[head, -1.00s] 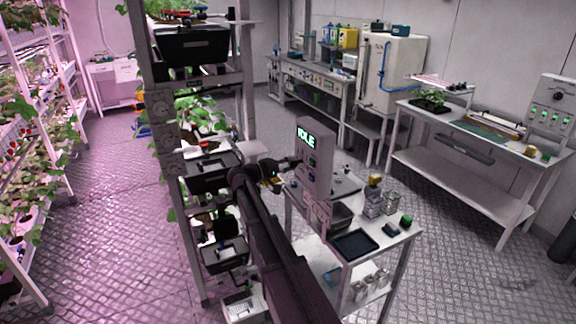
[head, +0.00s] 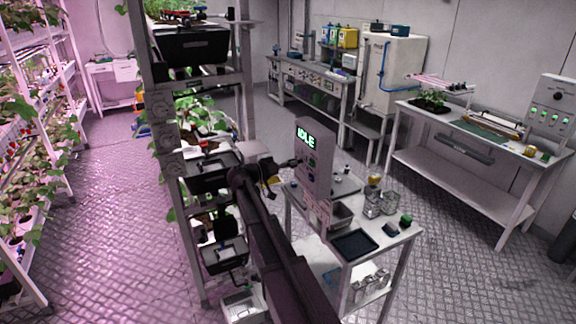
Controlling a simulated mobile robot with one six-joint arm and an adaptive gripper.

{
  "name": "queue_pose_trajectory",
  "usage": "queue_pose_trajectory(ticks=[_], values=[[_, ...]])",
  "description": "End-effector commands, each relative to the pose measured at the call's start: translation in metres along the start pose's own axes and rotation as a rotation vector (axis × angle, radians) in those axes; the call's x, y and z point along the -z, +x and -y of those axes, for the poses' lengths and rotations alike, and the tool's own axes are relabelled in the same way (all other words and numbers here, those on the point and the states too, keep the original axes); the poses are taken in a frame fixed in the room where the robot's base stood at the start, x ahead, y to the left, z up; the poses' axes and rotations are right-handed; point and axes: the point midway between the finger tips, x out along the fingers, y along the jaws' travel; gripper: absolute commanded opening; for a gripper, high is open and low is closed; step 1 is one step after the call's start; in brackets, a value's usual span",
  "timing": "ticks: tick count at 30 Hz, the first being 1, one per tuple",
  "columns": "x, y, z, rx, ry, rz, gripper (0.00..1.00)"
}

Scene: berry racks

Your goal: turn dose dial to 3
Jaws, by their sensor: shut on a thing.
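A grey upright control box (head: 316,190) stands on the small white cart in the middle of the head view. Its green display (head: 305,138) reads IDLE, and small controls show below it. My gripper (head: 293,163) is at the left edge of the box's face, below the display. It is shut on the dose dial, which is small and mostly hidden by the jaws. I cannot read the dial's setting or markings.
The cart (head: 395,240) also holds a black tray (head: 355,243), clear containers (head: 373,204) and small dark items. A plant rack (head: 195,280) with black trays stands close on the left of my arm. Open floor lies to the right of the cart.

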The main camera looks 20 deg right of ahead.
Motion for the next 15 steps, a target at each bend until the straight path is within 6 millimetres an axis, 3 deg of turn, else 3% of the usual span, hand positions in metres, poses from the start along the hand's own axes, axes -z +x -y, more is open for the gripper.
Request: queue_pose_trajectory(ticks=[15], values=[[0.0009, 0.0018, -0.0003, -0.003, 0.054, -0.003, 0.0]])
